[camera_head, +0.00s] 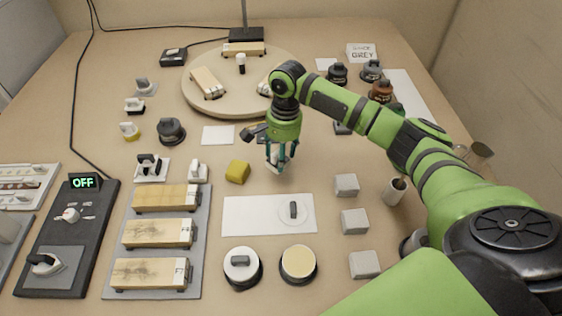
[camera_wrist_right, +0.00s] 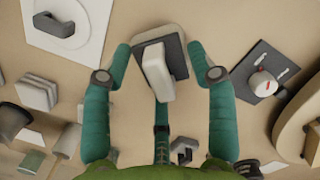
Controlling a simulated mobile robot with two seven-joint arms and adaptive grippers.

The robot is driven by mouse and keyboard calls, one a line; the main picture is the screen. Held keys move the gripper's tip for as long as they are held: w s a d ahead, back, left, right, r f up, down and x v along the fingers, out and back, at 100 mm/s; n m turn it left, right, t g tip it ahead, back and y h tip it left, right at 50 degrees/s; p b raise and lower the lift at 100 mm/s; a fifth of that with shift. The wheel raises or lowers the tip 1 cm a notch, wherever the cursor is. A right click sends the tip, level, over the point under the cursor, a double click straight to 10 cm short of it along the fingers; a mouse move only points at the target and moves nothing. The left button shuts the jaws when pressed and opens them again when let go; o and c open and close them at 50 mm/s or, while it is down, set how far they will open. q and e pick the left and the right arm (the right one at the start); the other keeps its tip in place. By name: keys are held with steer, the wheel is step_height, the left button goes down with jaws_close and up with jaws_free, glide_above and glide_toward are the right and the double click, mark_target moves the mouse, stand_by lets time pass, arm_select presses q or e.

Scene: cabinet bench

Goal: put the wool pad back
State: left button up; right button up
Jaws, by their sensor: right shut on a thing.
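My right gripper (camera_head: 280,155) points down over the middle of the bench, in front of the turntable. In the right wrist view its fingers (camera_wrist_right: 162,75) are closed around a piece with a white block-shaped handle and a dark grey pad (camera_wrist_right: 158,70). This may be the wool pad; its material is not clear. In the head view the held piece (camera_head: 272,156) shows as a pale bit between the fingers, partly hidden by them. My left gripper is not in view.
A yellow cube (camera_head: 237,171) stands just left of the gripper. The turntable (camera_head: 225,103) with wooden blocks is behind. Grey blocks (camera_head: 354,221) line the right, near a small cup (camera_head: 395,191). A grey tray (camera_head: 197,225) of wooden blocks lies left. Two round pots stand in front.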

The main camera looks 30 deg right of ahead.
steer(key=shift+f, duration=1.65)
steer(key=o, duration=1.1)
steer(key=shift+f, duration=0.1)
steer(key=r, duration=0.4)
steer(key=d+r, duration=0.1)
steer(key=r, duration=0.7)
steer(key=shift+w+d+r, duration=0.15)
steer(key=shift+w, duration=0.1)
